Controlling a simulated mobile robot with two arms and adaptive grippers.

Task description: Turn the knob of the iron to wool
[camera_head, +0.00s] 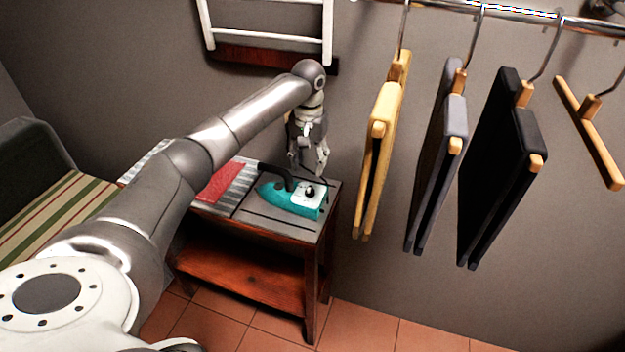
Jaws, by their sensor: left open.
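A teal iron (288,202) with a black handle and a white rear part lies on a small wooden table (270,222). A small black knob (309,190) shows on the white part of the iron. Its dial marks are too small to read. My left arm reaches in from the left, and my left gripper (308,168) points down just above and behind the iron's rear end. It is open and holds nothing. I cannot tell whether a fingertip touches the iron. My right gripper is not in view.
Yellow, grey and black folded garments (380,140) hang on wooden hangers from a metal rail (520,14) to the right. A red and grey striped cloth (224,182) lies left of the iron. A striped seat (55,215) stands at left. A white rack (268,30) is on the wall.

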